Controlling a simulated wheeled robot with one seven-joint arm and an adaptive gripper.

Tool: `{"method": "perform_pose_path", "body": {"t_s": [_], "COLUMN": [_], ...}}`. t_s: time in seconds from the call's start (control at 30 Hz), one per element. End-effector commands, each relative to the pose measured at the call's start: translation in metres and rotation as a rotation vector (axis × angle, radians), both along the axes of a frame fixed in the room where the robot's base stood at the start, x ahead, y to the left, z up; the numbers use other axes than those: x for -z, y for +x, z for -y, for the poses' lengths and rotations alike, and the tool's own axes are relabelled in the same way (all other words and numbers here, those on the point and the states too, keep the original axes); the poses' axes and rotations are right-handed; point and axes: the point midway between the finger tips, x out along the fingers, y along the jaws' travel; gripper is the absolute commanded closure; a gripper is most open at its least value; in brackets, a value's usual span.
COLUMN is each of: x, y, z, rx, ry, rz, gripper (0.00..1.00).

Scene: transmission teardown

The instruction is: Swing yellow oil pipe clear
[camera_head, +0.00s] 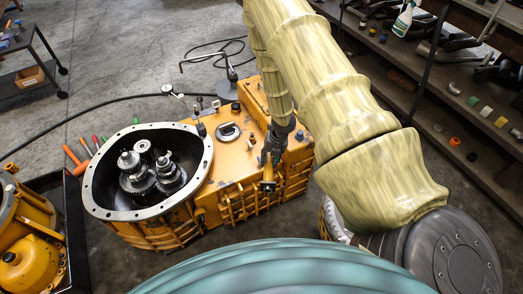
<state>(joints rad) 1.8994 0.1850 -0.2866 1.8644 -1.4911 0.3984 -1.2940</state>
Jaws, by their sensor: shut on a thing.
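The orange-yellow transmission housing (215,190) stands on the floor in the camera_head view. Its large round opening at the left shows dark gears inside. My gripper (268,160) points down at the right part of the housing, at its near upper edge. It is shut on a short upright yellow piece, which I take to be the yellow oil pipe (267,173). The pipe's lower end is at a small dark fitting beside the housing wall; I cannot tell whether they touch. The gripper and wrist hide the pipe's upper part.
Coloured-handled tools (84,148) lie left of the housing. An orange casing (30,225) sits in a dark tray at lower left. A dark shelf rack (440,90) with parts and a spray bottle (403,19) stands at right. Floor behind the housing is mostly clear, with a cable.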

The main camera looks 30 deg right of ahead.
Motion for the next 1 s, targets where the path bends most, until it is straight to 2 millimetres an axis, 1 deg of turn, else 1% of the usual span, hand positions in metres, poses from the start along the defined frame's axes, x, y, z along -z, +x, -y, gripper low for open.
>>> {"method": "perform_pose_path", "body": {"t_s": [0.1,0.3,0.77,0.8,0.87,0.9,1.0], "x": [0.000,0.000,0.000,0.000,0.000,0.000,0.000], "y": [-0.004,-0.007,-0.007,-0.007,-0.007,-0.007,-0.007], "z": [0.007,0.013,0.014,0.014,0.014,0.014,0.014], "rx": [-0.046,-0.087,-0.097,-0.097,-0.096,-0.096,-0.096], "ry": [-0.002,-0.001,-0.001,-0.001,-0.001,-0.001,-0.001], "rz": [0.000,0.000,0.002,0.002,0.002,0.002,0.002], "gripper": [1.00,1.00,1.00,0.59,0.49,0.45,0.45]}}
